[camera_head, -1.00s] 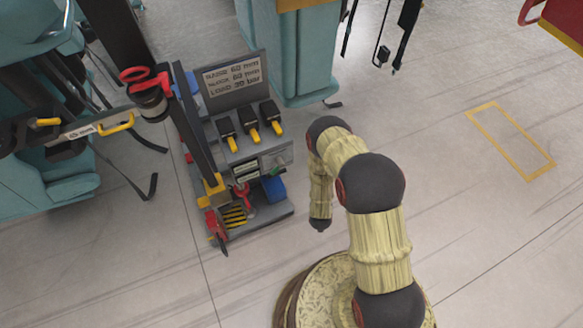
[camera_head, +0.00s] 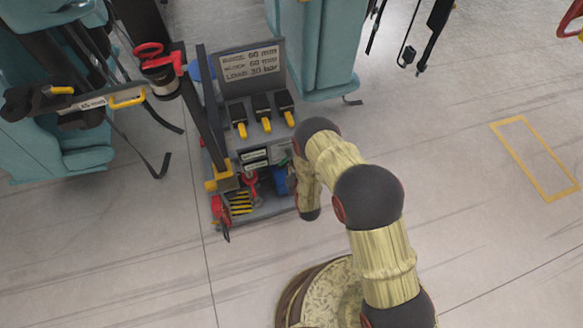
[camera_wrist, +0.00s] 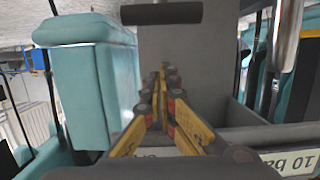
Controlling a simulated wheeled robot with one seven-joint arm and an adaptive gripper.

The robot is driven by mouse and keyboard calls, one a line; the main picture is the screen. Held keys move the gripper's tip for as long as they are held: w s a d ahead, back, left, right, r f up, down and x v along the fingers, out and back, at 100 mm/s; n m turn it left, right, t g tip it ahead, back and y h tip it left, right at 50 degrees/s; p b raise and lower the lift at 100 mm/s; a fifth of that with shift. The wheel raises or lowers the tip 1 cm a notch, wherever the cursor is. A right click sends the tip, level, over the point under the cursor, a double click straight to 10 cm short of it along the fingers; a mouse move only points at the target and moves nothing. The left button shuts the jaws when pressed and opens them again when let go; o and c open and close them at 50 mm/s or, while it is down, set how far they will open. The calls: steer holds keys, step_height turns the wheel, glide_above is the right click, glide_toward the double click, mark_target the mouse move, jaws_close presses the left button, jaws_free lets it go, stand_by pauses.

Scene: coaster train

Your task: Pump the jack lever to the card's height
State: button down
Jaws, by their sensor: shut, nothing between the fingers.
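The card (camera_head: 250,62) stands on the back panel of the service cart. It has lines for raise, block and load; its digits are too small to be sure of. A long dark bar (camera_head: 204,115) leans over the cart's left side into a yellow socket (camera_head: 221,178); it may be the jack lever, but I cannot be sure. My gripper (camera_wrist: 163,95) is shut and empty in the wrist view, its yellow fingers together in front of a grey panel (camera_wrist: 190,45). In the head view my gripper is hidden by my arm, at the cart's right front edge.
Several black handles with yellow tips (camera_head: 262,112) line the cart's shelf. A red clamp-like part (camera_head: 152,58) sits at its upper left. Teal seats (camera_head: 325,45) stand behind. A label reading "10 bar" (camera_wrist: 292,160) is close by my gripper. Floor right of my arm is clear.

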steer(key=b+x, duration=0.1)
steer(key=x, duration=0.2)
steer(key=shift+w+f, duration=0.2)
steer(key=shift+s+d+f+b, duration=0.2)
steer(key=shift+s+f+b, duration=0.4)
steer(key=shift+s+f, duration=0.45)
steer(key=shift+s+d+f, duration=0.1)
steer(key=shift+f, duration=0.4)
steer(key=shift+s, duration=0.15)
